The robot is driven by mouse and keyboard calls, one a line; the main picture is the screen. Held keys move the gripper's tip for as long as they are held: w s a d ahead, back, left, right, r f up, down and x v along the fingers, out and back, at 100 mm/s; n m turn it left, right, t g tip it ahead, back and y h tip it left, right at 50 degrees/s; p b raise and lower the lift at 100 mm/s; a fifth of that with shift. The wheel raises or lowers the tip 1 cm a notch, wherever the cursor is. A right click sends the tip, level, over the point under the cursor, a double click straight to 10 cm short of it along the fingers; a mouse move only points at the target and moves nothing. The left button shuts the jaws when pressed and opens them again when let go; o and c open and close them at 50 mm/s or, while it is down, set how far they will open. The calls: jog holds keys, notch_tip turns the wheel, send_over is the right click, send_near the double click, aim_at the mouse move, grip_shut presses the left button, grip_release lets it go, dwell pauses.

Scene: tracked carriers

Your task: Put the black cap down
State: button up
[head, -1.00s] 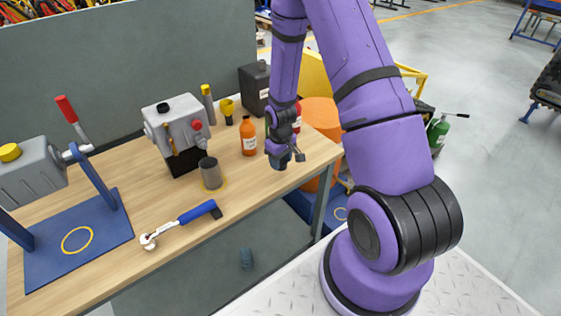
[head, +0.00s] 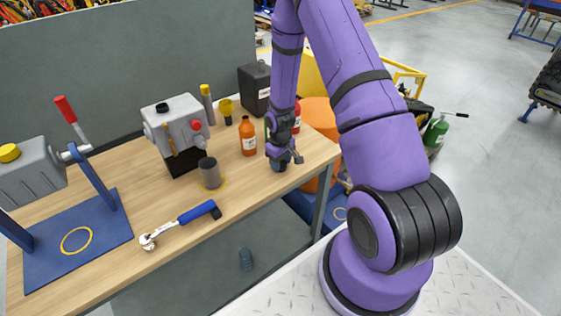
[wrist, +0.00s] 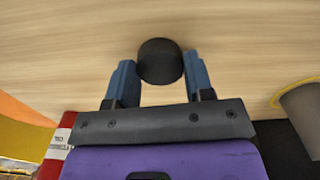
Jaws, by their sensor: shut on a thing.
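The black cap (wrist: 160,60) is a short dark round piece between the two blue fingers of my gripper (wrist: 160,78) in the wrist view. The gripper is shut on it, and the cap sticks out past the fingertips. Pale wood lies beyond it; I cannot tell whether the cap touches the wood. In the head view my gripper (head: 281,162) is low over the right end of the workbench (head: 150,215), near its front edge. The cap is hard to make out there.
An orange bottle (head: 248,136) stands left of my gripper and a red container (head: 297,117) behind it. A grey cylinder (head: 210,174) stands on a yellow ring further left. A blue-handled tool (head: 198,212) lies near the front edge.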

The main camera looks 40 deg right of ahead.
jog(key=o, duration=0.9)
jog(key=s+a+r+t, duration=0.1)
jog(key=s+a+r, duration=0.15)
jog(key=r, duration=0.95)
jog(key=s+a+r+m+t+h, duration=0.1)
jog(key=s+a+r, duration=0.15)
jog(key=r, duration=0.95)
jog(key=s+a+r, duration=0.2)
jog(key=s+r, duration=0.1)
jog(key=r, duration=1)
jog(key=s+a+r+t, duration=0.1)
jog(key=s+a+r, duration=0.1)
jog(key=s, duration=0.4)
jog(key=s+a+r+t, duration=0.1)
jog(key=s+a+r, duration=0.1)
jog(key=s+r, duration=0.3)
jog(key=s+a+r+t+y, duration=0.1)
jog(key=s+a+r, duration=0.1)
jog(key=s+r, duration=0.2)
jog(key=shift+s+r+m, duration=0.1)
jog(key=shift+s+m, duration=0.3)
jog(key=shift+s, duration=1.35)
